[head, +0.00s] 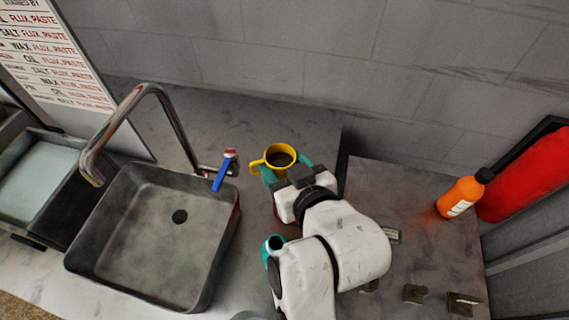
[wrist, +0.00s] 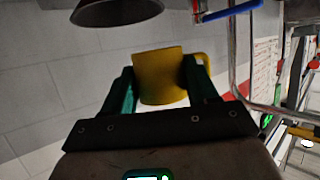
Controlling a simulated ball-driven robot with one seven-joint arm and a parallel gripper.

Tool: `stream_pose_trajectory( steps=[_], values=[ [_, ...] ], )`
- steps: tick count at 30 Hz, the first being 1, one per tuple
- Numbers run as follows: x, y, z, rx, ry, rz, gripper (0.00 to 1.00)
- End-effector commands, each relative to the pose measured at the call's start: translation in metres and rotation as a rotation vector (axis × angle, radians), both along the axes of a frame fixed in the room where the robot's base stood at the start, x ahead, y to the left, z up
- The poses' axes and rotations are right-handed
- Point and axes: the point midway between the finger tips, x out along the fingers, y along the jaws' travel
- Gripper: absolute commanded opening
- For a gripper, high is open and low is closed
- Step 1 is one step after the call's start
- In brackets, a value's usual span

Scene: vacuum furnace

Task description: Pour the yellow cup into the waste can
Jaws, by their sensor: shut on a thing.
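The yellow cup (head: 271,164) is upright at the back of the counter beside the sink, with its handle to the left and dark contents inside. My gripper (head: 284,167) is shut on it, with a teal finger at each side. In the wrist view the cup (wrist: 159,75) sits between the fingertips of my gripper (wrist: 160,85), its handle to the right. I cannot tell from these views whether the cup touches the counter. I cannot make out the waste can for certain; a dark round vessel (wrist: 116,10) shows at the top of the wrist view.
A sink (head: 150,235) with a tall faucet (head: 170,112) and a blue-handled tap (head: 224,170) lies to the left. A teal item (head: 273,244) stands close to my arm. An orange bottle (head: 460,197) and small metal parts (head: 414,293) are on the right-hand counter.

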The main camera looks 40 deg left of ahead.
Motion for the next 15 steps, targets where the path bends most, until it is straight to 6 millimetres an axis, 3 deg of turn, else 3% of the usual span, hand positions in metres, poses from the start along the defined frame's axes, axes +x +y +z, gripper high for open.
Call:
stream_pose_trajectory(
  steps=[15],
  values=[
    [0.0001,-0.0001,-0.0111,0.001,0.0,0.0,0.2]
  ],
)
